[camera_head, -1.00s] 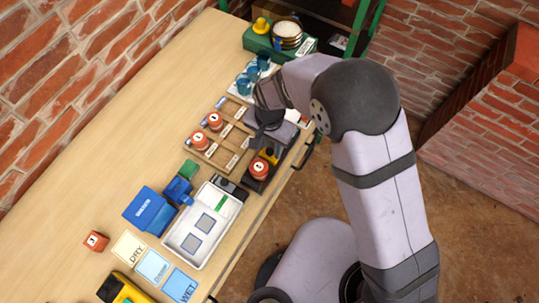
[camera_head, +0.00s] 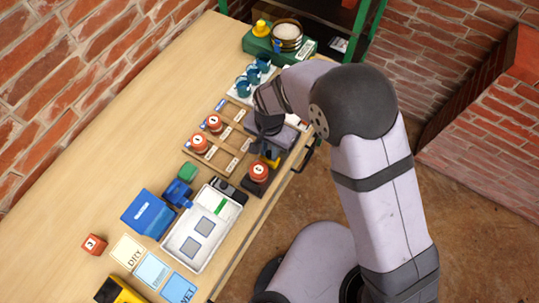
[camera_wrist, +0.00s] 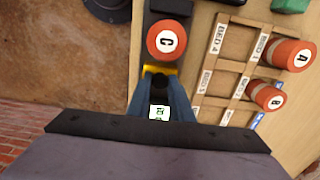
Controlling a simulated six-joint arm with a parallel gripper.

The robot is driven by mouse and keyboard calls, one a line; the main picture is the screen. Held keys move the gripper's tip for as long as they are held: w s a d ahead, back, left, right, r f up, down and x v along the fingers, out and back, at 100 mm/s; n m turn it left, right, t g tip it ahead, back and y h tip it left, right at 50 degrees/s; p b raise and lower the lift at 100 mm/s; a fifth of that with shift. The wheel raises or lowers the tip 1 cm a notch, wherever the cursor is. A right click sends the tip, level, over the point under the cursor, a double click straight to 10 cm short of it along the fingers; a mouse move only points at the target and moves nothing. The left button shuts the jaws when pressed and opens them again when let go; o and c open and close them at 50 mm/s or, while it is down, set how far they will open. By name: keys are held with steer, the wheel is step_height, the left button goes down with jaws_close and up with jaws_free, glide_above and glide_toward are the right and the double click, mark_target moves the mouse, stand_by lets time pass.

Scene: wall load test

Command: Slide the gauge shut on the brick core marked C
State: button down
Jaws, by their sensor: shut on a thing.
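The brick core marked C (camera_head: 258,171) is a red-orange cylinder with a white, lettered top. It stands on the dark base of the gauge (camera_head: 254,187). In the wrist view core C (camera_wrist: 166,40) is upright near the top, with the gauge's yellow jaw (camera_wrist: 151,70) close beside it. I cannot tell whether jaw and core touch. My gripper (camera_wrist: 160,86) is shut on the gauge's sliding part, around a dark knob just behind the yellow jaw. A small display with green digits (camera_wrist: 159,112) shows between the fingers. In the head view my wrist hides much of the gauge.
Cores A (camera_wrist: 301,57) and B (camera_wrist: 274,101) sit in a wooden rack (camera_wrist: 240,65) beside the gauge. A white tray (camera_head: 172,249), a blue box (camera_head: 147,213) and a green case (camera_head: 262,43) stand on the bench. The bench's left side is largely clear.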

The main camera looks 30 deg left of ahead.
steer(key=shift+s, duration=1.35)
steer(key=c, duration=1.6)
jaws_free()
steer(key=shift+c, duration=0.2)
steer(key=shift+r+p, duration=0.1)
steer(key=shift+p, duration=0.2)
step_height(320, 180, up, 7)
steer(key=p, duration=0.5)
